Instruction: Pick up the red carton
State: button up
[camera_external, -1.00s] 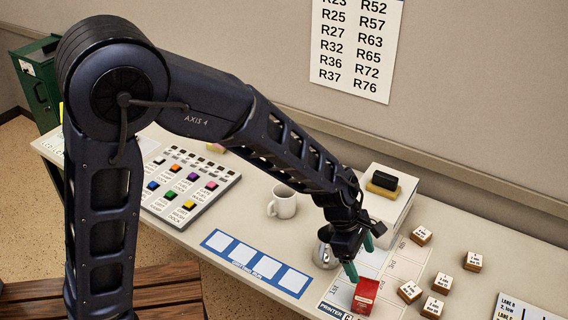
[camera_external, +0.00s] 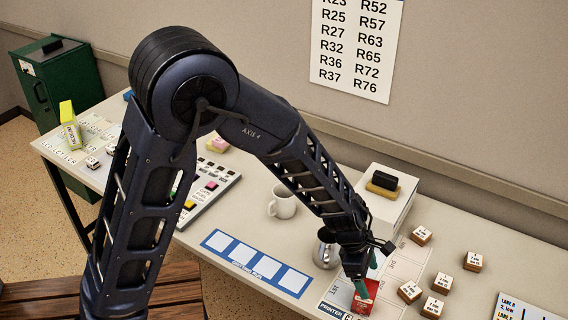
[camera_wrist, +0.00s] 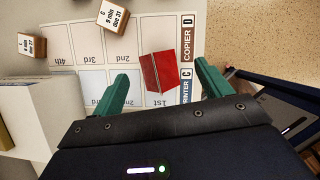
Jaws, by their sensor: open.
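The red carton (camera_external: 366,296) stands on the white printed mat near the front edge of the desk. In the wrist view the red carton (camera_wrist: 158,72) lies beyond and between my fingertips, over the "1st" square by the "PRINTER C" label. My gripper (camera_external: 364,280) is just at the carton's top, with a green finger in front of part of it. In the wrist view my gripper (camera_wrist: 163,82) is open, its two green fingers apart, with a gap to the carton on both sides. I cannot tell whether the fingers reach below its top.
Several wooden-sided label blocks (camera_external: 409,291) stand right of the carton. A white box (camera_external: 388,208) with a black-topped stamp is behind. A shiny metal object (camera_external: 326,250) and a white mug (camera_external: 283,202) stand to the left. A blue-framed strip (camera_external: 257,263) lies flat left of the mat.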

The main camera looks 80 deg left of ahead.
aim_at(372, 282)
jog(key=x, duration=0.4)
jog(key=shift+w+a+f, duration=0.1)
jog(key=shift+f, duration=0.05)
jog(key=c, duration=1.6)
jog(key=shift+c, duration=0.2)
